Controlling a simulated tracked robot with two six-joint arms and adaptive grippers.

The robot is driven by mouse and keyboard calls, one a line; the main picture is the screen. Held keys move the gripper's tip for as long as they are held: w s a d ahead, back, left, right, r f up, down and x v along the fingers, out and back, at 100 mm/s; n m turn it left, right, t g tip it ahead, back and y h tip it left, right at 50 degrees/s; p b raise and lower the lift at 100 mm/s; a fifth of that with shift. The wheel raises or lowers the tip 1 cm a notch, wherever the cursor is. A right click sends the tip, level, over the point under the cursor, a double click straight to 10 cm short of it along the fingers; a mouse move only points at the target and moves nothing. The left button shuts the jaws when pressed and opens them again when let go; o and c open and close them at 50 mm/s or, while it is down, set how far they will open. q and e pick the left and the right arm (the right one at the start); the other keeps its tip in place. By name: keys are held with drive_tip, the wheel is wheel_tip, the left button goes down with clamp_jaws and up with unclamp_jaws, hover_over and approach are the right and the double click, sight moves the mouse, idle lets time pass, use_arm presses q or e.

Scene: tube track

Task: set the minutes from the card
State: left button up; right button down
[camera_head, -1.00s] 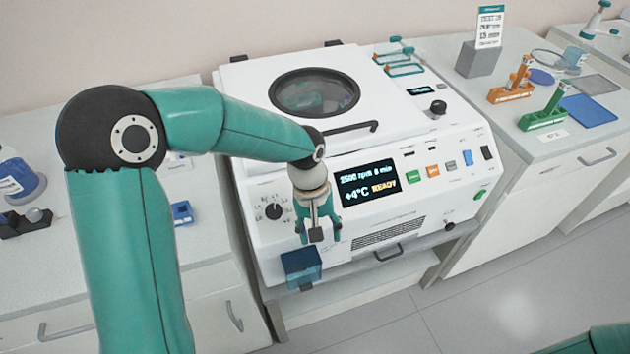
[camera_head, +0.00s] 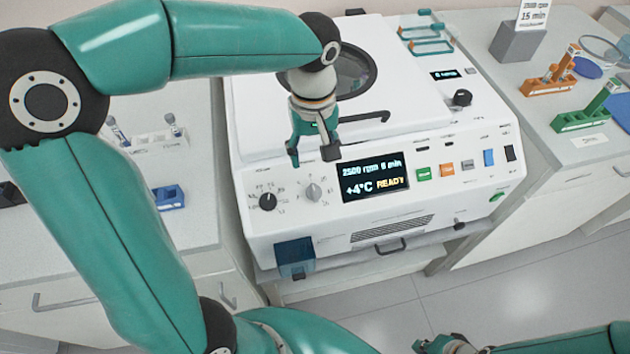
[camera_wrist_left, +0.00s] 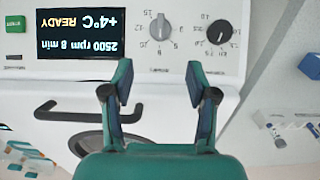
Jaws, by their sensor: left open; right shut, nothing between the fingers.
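The white centrifuge panel (camera_head: 330,228) carries a display (camera_head: 373,178) reading 2500 rpm, 8 min, +4°C and READY; it shows upside down in the left wrist view (camera_wrist_left: 80,32). Left of it are a grey dial (camera_head: 313,192) and a black dial (camera_head: 267,202). The wrist view shows the grey dial (camera_wrist_left: 160,27) and the black dial (camera_wrist_left: 220,32). The card (camera_head: 534,15) at the top right reads 2500 rpm, 15 min. My left gripper (camera_head: 312,154) is open and empty, just above the grey dial and apart from it. My right gripper (camera_head: 447,346) is shut at the bottom edge, partly cut off.
The lid handle (camera_head: 365,117) sticks out close to my left gripper. Coloured buttons (camera_head: 447,169) line the panel's right. A blue box (camera_head: 295,257) hangs at the lower front. Orange (camera_head: 548,86) and green (camera_head: 585,118) racks stand on the right bench.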

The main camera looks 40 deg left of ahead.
sight(314, 186)
use_arm(q)
wheel_tip(314, 186, down, 10)
drive_tip(key=shift+f, duration=0.1)
idle(0.4)
drive_tip(key=c, duration=1.1)
drive_tip(key=shift+d, duration=0.2)
drive_tip(key=shift+a, duration=0.1)
